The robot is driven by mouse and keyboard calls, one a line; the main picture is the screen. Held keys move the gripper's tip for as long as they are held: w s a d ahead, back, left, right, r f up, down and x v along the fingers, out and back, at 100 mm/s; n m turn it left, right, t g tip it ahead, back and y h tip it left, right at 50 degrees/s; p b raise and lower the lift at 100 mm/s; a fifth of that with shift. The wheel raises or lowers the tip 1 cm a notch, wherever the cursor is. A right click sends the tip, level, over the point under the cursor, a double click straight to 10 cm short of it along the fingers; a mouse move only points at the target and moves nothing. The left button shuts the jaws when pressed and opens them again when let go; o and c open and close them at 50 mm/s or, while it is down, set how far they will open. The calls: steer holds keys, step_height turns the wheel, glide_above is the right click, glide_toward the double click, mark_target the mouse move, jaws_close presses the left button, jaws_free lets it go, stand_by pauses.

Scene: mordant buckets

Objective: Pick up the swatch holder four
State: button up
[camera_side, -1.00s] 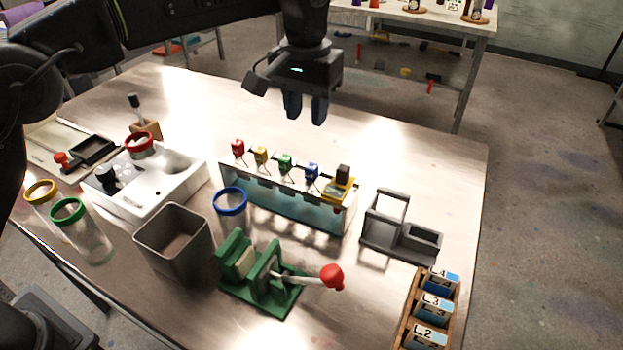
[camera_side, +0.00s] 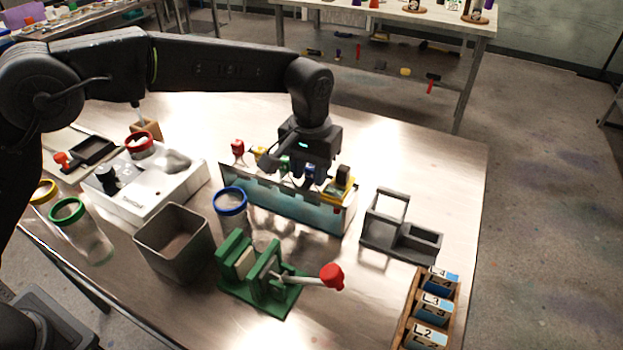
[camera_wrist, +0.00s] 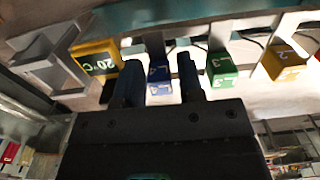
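Swatch holder four is the blue block marked 4 in the wrist view (camera_wrist: 160,76), and its blue top shows in the side view (camera_side: 309,171). It hangs at the glass tank (camera_side: 290,205), between the green holder (camera_wrist: 222,68) and the yellow 20 °C block (camera_wrist: 97,62). My gripper (camera_wrist: 160,84) is open, with one finger on each side of the blue holder. In the side view my gripper (camera_side: 300,168) is low over the tank and partly hides the holders. I cannot tell whether the fingers touch the blue holder.
A yellow holder (camera_wrist: 284,62) and a red holder (camera_side: 237,147) hang farther along the tank. A grey stand (camera_side: 385,235) is to the right. A green press (camera_side: 255,280), a grey bin (camera_side: 175,245) and a blue-rimmed jar (camera_side: 230,201) stand in front.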

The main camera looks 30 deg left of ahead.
step_height(320, 180, down, 2)
steer(key=c, duration=0.5)
